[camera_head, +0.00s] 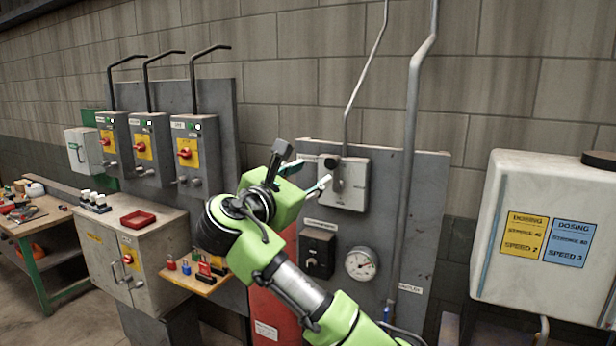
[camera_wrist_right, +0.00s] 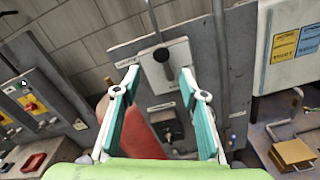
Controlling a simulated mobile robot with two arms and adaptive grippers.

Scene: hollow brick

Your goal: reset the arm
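My right arm is green and black and reaches up from the bottom of the head view. Its gripper (camera_head: 308,178) is in front of the grey wall panel, near a light grey switch box (camera_head: 355,186) with a dark knob and lever. In the right wrist view the two teal fingers of the gripper (camera_wrist_right: 158,88) stand wide apart with nothing between them. The switch box (camera_wrist_right: 165,68) shows beyond the fingertips there, apart from them. My left gripper is in neither view.
A black control box (camera_head: 316,252) and a round gauge (camera_head: 361,263) sit below the switch box. A vertical pipe (camera_head: 411,130) runs to its right. A wooden shelf (camera_head: 200,280) with padlocks, a grey cabinet (camera_head: 165,235) and a white dosing box (camera_head: 510,280) stand around.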

